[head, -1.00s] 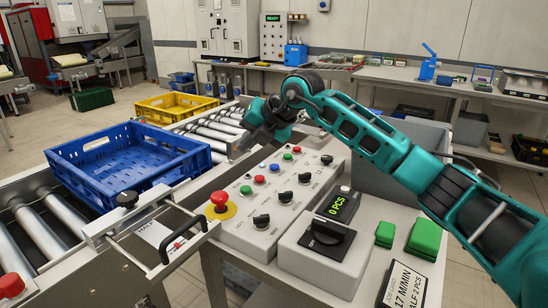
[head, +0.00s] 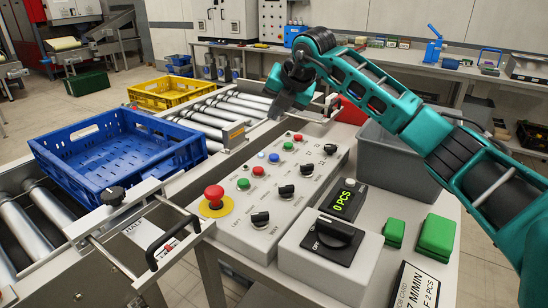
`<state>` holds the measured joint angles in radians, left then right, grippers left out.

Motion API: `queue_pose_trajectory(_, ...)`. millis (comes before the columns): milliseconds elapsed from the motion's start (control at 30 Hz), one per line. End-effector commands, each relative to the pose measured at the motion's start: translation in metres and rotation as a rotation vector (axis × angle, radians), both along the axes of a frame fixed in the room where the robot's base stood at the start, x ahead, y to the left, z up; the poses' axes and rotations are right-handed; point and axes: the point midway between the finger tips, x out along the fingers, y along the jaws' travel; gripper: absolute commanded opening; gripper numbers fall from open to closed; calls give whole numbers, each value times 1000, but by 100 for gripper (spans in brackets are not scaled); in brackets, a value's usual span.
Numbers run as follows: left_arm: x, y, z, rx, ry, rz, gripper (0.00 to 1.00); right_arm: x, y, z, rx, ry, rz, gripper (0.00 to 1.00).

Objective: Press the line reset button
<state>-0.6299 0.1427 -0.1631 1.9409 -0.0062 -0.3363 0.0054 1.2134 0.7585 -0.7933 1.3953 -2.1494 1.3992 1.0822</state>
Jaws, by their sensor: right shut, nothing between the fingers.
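The sloped grey control panel (head: 240,222) stands right of the conveyor. It carries a green button (head: 243,184), a red button (head: 258,171), a blue button (head: 274,157), a second green button (head: 288,146) and a second red button (head: 298,137), besides black knobs. A red mushroom button (head: 213,194) sits on a yellow disc at its near left. The labels are too small to tell which is line reset. My right gripper (head: 277,110) is shut and empty, above the panel's far left side, apart from the buttons. My left gripper is out of view.
A blue crate (head: 75,168) sits on the conveyor, with a yellow crate (head: 165,88) behind. Nearer than the panel is a box with a black rotary switch (head: 335,235). Green blocks (head: 436,236) and a grey bin (head: 395,160) stand to its right.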

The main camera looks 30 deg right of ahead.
Motion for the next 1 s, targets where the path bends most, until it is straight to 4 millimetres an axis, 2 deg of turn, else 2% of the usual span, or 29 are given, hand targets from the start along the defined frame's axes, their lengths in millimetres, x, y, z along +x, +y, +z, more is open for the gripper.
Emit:
queue_pose_trajectory(33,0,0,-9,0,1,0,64,0,0,-11,0,1,0,0)
queue_pose_trajectory(233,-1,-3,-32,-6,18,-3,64,0,0,-41,0,0,0,0)
queue_pose_trajectory(333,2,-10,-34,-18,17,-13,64,0,0,-55,0,0,0,0)
queue_pose_trajectory(500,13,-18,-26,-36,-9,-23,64,0,0,-71,0,0,0,0)
queue_pose_trajectory(700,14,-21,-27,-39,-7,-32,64,0,0,-80,0,-1,0,0)
queue_pose_trajectory(1000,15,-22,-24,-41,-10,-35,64,0,0,-80,0,0,0,0)
